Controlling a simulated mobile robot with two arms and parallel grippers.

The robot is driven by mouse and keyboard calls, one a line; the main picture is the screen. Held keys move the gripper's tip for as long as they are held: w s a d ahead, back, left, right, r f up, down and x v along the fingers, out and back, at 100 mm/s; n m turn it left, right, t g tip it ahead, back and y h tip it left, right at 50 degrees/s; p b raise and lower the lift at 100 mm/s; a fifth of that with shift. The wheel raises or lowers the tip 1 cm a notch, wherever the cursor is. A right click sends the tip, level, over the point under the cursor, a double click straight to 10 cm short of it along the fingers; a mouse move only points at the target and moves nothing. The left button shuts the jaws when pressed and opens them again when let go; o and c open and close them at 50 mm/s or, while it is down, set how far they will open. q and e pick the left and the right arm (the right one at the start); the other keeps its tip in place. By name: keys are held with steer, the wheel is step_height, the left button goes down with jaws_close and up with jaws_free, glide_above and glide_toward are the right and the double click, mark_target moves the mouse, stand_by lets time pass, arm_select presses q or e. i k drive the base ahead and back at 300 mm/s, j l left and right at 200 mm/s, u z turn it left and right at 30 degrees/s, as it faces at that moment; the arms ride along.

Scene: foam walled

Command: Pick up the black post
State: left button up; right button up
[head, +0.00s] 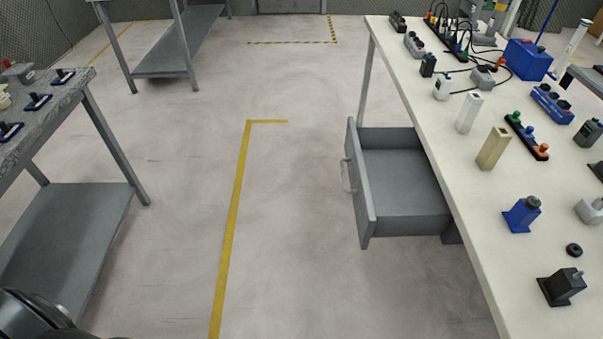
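A small upright black block (428,65) stands near the left edge of the white table, toward its far end. A larger black block with a metal pin on a flat base (563,287) sits at the near end of the same table. I cannot tell for sure which one is the black post. A white post (468,113) and a tan post (494,149) stand upright along the table's left side. Neither of my grippers is in view; only a dark rounded part of mine shows at the bottom left.
The white table (440,145) holds a blue box (528,60), a blue block (522,214), a black ring (574,250) and cables. Below it an empty grey drawer (405,205) stands open into the floor space. A grey workbench (60,95) is left; the floor between is clear.

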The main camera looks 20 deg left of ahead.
mark_target(564, 284)
steer(key=u, duration=0.15)
steer(key=z, duration=1.5)
steer(key=u, duration=0.6)
steer(key=i+l+u, duration=0.1)
steer(key=l+u, duration=0.7)
steer(key=l, duration=0.2)
steer(key=l+u, duration=0.45)
steer(key=k+l, duration=0.05)
